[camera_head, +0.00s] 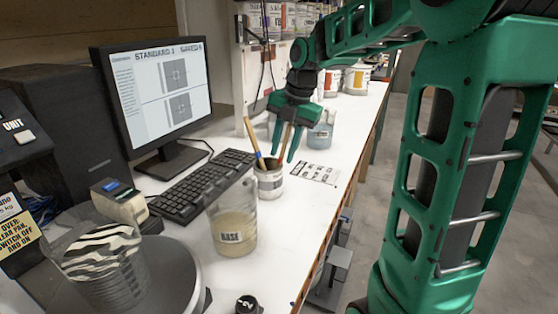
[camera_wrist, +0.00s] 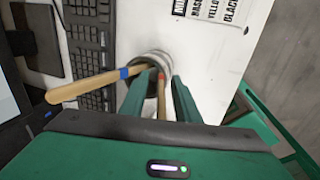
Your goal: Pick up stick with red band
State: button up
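The stick with the red band (camera_wrist: 161,97) stands in a small jar (camera_head: 270,184), and its red band shows near the jar mouth in the wrist view. In the head view this stick (camera_head: 284,137) rises between my fingers. A second wooden stick (camera_head: 253,138) leans left in the same jar. It has a blue band in the wrist view (camera_wrist: 95,83). My gripper (camera_head: 284,157) is above the jar, pointing down, with one finger on each side of the red-banded stick. In the wrist view my gripper (camera_wrist: 163,77) is open, with gaps beside the stick. The sticks' lower ends are hidden.
A keyboard (camera_head: 200,187) and monitor (camera_head: 155,85) are left of the jar. A clear BASE beaker (camera_head: 233,228) stands in front. A bluish container (camera_head: 320,132) is behind. A printed label sheet (camera_head: 315,173) lies right, near the table edge.

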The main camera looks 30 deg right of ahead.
jog(key=shift+f, duration=0.2)
grip_shut()
jog(key=shift+r, duration=0.1)
